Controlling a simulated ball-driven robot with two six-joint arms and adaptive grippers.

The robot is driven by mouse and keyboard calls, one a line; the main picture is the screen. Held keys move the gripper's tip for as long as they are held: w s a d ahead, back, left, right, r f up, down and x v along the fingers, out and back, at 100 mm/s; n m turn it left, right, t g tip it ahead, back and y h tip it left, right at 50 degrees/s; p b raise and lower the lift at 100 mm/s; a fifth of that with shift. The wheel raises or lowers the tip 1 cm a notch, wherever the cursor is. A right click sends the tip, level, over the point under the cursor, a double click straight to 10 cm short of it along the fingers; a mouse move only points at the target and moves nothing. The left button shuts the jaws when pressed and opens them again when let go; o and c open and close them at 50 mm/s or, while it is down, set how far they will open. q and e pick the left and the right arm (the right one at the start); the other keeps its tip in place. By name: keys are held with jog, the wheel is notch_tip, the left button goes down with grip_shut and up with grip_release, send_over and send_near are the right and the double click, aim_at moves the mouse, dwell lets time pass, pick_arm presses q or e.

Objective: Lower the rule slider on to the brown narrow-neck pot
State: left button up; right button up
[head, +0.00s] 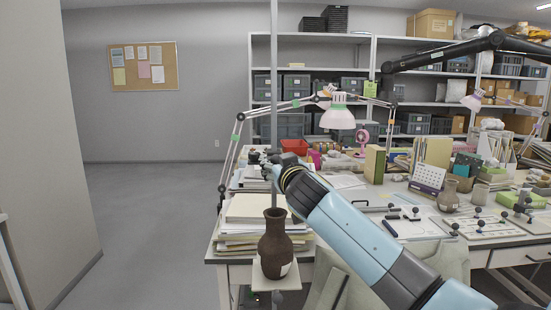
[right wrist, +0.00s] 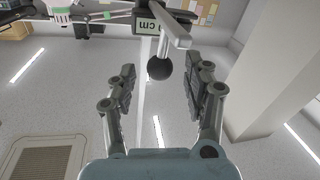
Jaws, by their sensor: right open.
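The brown narrow-neck pot (head: 275,245) stands upright on a small pale platform (head: 290,278) in front of the desk. A thin grey upright post (head: 274,60) rises behind it. In the right wrist view, the rule slider shows as a dark block with a "cm" label (right wrist: 146,27), a pale bar and a round black knob (right wrist: 159,68). My right gripper (right wrist: 159,78) is open, with one finger on each side of the knob and visible gaps. In the head view my right gripper (head: 272,170) is above the pot and hides much of the slider. My left gripper is not in view.
A paper stack (head: 250,208) lies on the desk close behind the pot. A pink-white lamp (head: 337,115) and a green-yellow book (head: 374,164) stand farther back. The floor at the left is clear.

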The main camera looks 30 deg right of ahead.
jog(key=shift+x, duration=1.35)
grip_shut()
jog(key=shift+w+d+f, duration=0.1)
jog(key=shift+f, duration=0.05)
